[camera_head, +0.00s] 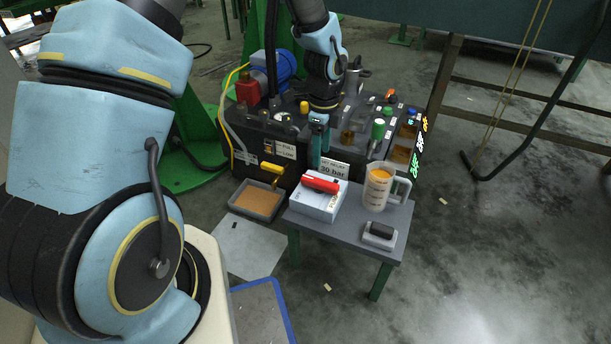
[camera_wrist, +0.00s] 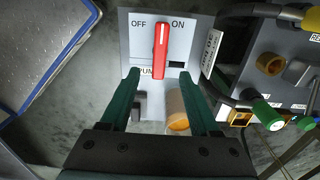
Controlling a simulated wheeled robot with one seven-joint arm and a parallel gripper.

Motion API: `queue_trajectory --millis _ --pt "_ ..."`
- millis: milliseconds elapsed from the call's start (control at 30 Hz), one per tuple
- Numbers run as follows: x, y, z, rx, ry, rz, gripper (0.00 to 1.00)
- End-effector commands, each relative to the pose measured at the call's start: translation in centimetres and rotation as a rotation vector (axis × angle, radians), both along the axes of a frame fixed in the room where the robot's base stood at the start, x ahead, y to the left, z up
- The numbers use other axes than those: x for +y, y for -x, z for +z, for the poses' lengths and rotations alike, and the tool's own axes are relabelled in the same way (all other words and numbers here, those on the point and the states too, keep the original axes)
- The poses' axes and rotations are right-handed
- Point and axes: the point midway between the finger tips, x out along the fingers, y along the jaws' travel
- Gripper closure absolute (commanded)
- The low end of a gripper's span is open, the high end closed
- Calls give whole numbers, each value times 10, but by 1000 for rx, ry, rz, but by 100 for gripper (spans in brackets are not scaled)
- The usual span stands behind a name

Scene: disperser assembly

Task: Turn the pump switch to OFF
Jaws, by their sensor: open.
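The pump switch is a red lever (camera_head: 320,183) on a white box (camera_head: 312,205) on the small grey table. In the wrist view the red lever (camera_wrist: 160,48) stands nearly upright on the white panel (camera_wrist: 186,50), between the printed words OFF at left and ON at right. It leans very slightly toward ON at its top. My gripper (camera_head: 319,150) is beside the box in the head view. In the wrist view my gripper's green fingers (camera_wrist: 164,78) are spread apart, one on each side of the lever's lower end. No contact with the lever shows.
A measuring jug (camera_head: 378,188) with orange contents and a small grey block (camera_head: 379,236) share the table (camera_head: 346,230). Behind is the dark machine (camera_head: 270,135) with coloured knobs and hoses. A shallow tray (camera_head: 257,201) lies left of the table.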

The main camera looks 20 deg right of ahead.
Motion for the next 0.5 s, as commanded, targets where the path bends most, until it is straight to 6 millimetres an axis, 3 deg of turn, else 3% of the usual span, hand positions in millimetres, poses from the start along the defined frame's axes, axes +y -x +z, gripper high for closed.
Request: queue_trajectory --millis 300,500 --pt "1 0 -61 2 -3 3 38" --pt "1 0 -88 1 -1 4 38"
